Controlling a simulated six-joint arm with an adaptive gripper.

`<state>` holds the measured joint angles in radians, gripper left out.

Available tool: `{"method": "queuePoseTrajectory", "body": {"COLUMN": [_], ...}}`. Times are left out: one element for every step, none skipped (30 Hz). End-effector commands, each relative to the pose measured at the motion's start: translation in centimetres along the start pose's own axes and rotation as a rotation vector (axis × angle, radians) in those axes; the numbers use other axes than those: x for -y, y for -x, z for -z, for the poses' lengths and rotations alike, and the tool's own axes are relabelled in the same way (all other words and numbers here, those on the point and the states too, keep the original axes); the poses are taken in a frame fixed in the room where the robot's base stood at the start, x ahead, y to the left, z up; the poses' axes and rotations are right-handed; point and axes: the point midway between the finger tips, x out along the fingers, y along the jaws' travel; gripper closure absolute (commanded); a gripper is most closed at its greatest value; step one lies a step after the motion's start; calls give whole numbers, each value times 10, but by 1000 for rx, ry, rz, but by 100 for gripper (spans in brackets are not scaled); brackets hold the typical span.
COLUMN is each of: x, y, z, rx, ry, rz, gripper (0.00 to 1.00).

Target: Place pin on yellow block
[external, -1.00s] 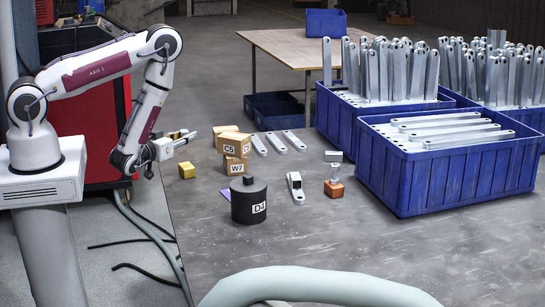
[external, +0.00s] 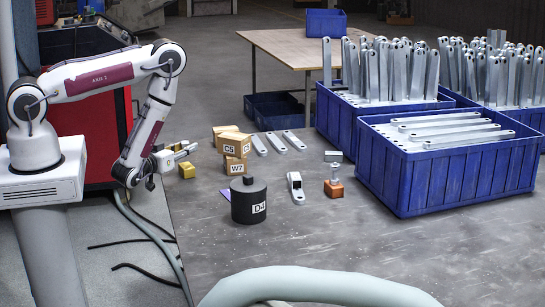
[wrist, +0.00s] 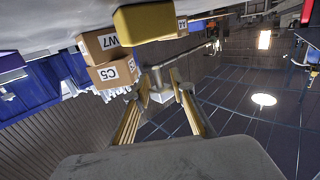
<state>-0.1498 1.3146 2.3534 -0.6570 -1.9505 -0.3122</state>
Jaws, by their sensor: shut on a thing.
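The yellow block (external: 186,170) sits on the grey table near its left edge. It is large at the top of the wrist view (wrist: 146,21), where the scene appears upside down. My gripper (external: 184,149) points sideways to the right, above and just beyond the yellow block. In the wrist view, its tan-lined fingers (wrist: 160,82) are closed around a small grey metal piece, apparently the pin (wrist: 160,93). The pin is off the table and apart from the yellow block. Its full shape is partly hidden by the fingers.
Wooden blocks marked C5 and W7 (external: 237,168) are stacked right of the yellow block. A black cylinder marked D4 (external: 246,204) stands in front. An orange block (external: 334,189) carries grey metal parts. Loose brackets (external: 276,143) and a blue crate (external: 440,180) lie farther right.

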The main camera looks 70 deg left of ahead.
Motion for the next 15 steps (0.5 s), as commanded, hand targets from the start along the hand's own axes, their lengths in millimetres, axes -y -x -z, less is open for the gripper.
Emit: {"method": "queuePoseTrajectory", "body": {"x": [0, 0, 0, 0, 0, 0, 0, 0, 0, 0, 0, 0, 0, 0, 0], "y": [0, 0, 0, 0, 0, -1, -1, -1, -1, -1, -1, -1, -1, -1, -1], "z": [-6, -8, -12, -15, -18, -21, -23, -25, -27, -28, -28, -29, -29, -29, -29], "rx": [1, 1, 1, 1, 1, 1, 1, 1, 1, 1, 1, 0, 0, 0, 0], "ry": [-1, -1, -1, -1, -1, -1, 0, 0, 0, 0, 0, 0, 0, 0, 0], "rz": [0, 0, 0, 0, 0, 0, 0, 0, 0, 0, 0, 0, 0, 0, 0], "gripper": [100, 100, 100, 100, 100, 100, 100, 100, 100, 100, 100, 100, 100, 100, 100]}}
